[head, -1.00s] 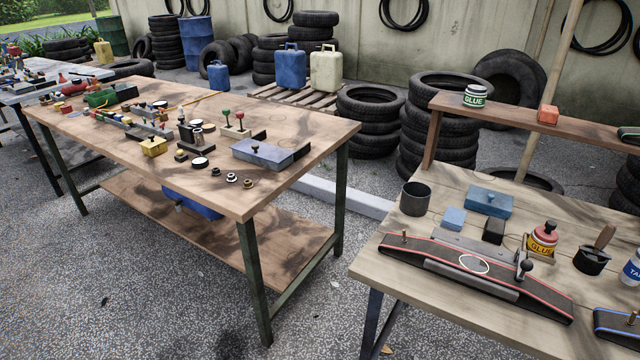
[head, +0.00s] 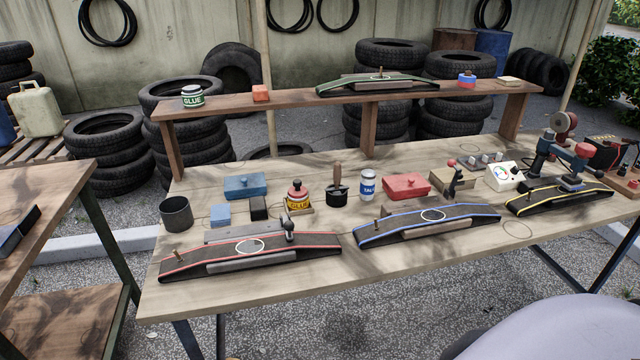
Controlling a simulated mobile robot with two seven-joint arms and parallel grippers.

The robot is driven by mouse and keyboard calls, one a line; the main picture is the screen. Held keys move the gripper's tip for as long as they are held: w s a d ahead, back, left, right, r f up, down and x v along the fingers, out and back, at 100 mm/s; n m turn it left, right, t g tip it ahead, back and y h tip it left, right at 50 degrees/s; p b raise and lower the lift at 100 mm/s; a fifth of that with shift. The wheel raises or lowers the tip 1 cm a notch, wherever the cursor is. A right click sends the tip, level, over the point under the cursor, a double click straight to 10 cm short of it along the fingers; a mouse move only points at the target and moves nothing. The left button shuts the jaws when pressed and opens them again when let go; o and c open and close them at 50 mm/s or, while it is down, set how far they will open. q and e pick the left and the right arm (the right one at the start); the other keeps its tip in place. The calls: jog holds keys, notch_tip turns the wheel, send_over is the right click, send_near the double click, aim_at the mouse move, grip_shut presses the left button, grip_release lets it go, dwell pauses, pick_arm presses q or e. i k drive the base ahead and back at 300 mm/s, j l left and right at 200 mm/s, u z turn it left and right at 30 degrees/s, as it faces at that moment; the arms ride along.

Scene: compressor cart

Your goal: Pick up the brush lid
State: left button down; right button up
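A yellow glue tin (head: 299,204) stands on the workbench, left of its middle. A red lid (head: 297,189) with a dark knob on top sits on the tin. Just right of it, a black pot (head: 337,191) holds something with an upright wooden handle (head: 337,171). I cannot tell which of these is the brush lid. Neither of my grippers is in view.
The pale workbench (head: 215,299) carries three tyre strips, with a red-edged strip (head: 205,261) in front of the glue tin. A raised shelf (head: 290,104) runs behind, with a green glue tin (head: 192,97). Another table (head: 40,185) stands left.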

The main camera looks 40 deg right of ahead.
aim_at(297, 191)
jog(key=z, duration=1)
